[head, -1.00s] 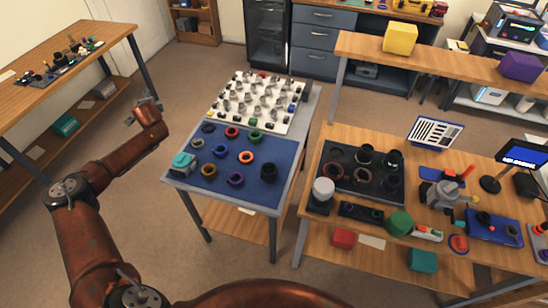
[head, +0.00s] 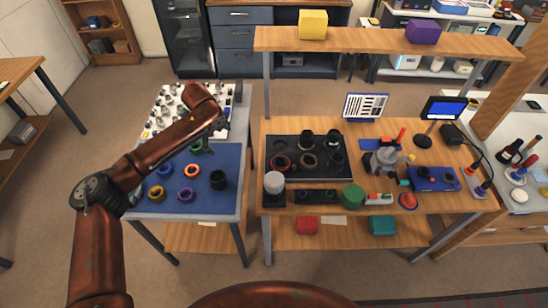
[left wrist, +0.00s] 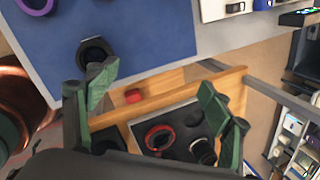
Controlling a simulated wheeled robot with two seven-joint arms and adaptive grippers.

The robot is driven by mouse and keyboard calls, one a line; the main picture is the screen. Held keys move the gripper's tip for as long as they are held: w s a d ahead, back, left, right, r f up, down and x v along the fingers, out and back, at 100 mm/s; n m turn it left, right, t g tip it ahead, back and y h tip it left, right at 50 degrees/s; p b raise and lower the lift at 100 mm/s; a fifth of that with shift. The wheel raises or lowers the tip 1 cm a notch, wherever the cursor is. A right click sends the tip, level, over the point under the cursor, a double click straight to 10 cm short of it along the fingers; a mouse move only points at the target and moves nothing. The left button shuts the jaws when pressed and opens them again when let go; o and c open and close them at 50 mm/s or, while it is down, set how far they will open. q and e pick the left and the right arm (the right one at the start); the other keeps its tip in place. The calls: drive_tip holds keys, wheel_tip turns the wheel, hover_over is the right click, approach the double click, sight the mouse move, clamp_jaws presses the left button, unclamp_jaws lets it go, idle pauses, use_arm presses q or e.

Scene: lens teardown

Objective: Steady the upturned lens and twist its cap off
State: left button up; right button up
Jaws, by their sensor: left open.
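On the wooden workbench (head: 380,204), a dark mat (head: 318,174) holds several black lens parts, among them a short black cylinder (head: 333,138) and a red ring (head: 280,161). A grey-white capped cylinder (head: 274,183) stands on a dark base at the bench's left end. I cannot tell for sure which piece is the upturned lens. My left gripper (head: 218,118) is over the side table, left of the bench, apart from these parts. In the left wrist view its green-padded fingers (left wrist: 158,96) are spread and empty, with the mat and red ring (left wrist: 159,137) beyond. My right gripper is not in view.
The side table's blue mat (head: 215,205) bears several coloured rings and a black cylinder (head: 218,180). A raised shelf (head: 380,37) with a yellow box (head: 313,24) spans the bench's back. A green cylinder (head: 353,196) and a clamp-like grey device (head: 384,160) stand on the bench.

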use_arm(q)
drive_tip(key=s+d+r+m+g, duration=0.1)
drive_tip(key=s+d+r+m, duration=0.2)
drive_tip(key=d, duration=0.4)
drive_tip(key=s+d+r+m+g, duration=0.1)
drive_tip(key=s+d+m, duration=0.25)
drive_tip(key=d, duration=0.25)
wheel_tip(320, 180, up, 2)
drive_tip(key=m+g, duration=0.1)
drive_tip(key=m, duration=0.3)
hover_over(274, 179)
wheel_tip(274, 179, down, 11)
drive_tip(key=shift+f, duration=0.1)
drive_tip(key=shift+c, duration=0.5)
